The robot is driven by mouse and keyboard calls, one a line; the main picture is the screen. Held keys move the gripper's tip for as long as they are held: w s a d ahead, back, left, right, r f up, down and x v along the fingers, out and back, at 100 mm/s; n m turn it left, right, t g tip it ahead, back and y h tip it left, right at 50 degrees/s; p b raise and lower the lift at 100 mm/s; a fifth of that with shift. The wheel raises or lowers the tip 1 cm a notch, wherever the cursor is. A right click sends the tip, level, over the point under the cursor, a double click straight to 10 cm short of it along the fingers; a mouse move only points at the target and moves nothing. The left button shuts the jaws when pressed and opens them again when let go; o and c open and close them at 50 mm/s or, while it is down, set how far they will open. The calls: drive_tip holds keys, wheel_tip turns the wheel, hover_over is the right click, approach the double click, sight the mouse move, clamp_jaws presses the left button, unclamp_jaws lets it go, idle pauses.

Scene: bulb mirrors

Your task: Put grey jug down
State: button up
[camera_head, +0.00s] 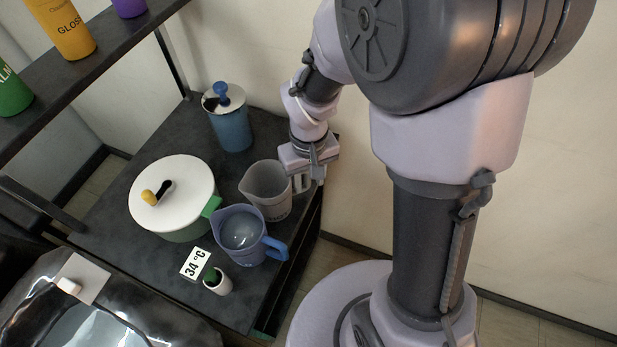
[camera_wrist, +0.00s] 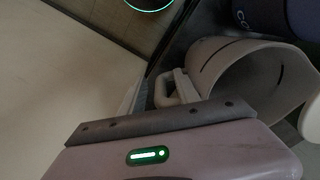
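The grey jug (camera_head: 266,194) is upright at the right side of the dark table, its spout to the left and its handle towards my gripper. I cannot tell whether its base touches the table. My gripper (camera_head: 304,180) is at the handle, on the jug's right. In the wrist view the open-mouthed jug (camera_wrist: 245,85) is at the right, and its light handle (camera_wrist: 172,90) reaches to the front edge of my gripper (camera_wrist: 150,105). The fingers are mostly hidden, so whether they grip the handle is unclear.
A blue jug (camera_head: 240,236) stands close in front of the grey one. A white-lidded pot (camera_head: 175,195) is to the left, a blue canister (camera_head: 230,125) behind. A small white cup (camera_head: 217,282) and a "34 °C" sign (camera_head: 195,263) are near the front. The table's right edge is close.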

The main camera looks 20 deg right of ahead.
wheel_tip(320, 180, up, 12)
drive_tip(key=p, duration=0.4)
drive_tip(key=shift+p, duration=0.3)
drive_tip(key=s+a+r+m+t+y, duration=0.1)
drive_tip(key=s+r+m+t, duration=0.4)
drive_tip(key=s+r, duration=0.6)
wheel_tip(320, 180, up, 2)
drive_tip(key=shift+s+r+m+t+y, duration=0.1)
drive_tip(key=shift+s+m+t+y, duration=0.3)
drive_tip(key=shift+y, duration=0.1)
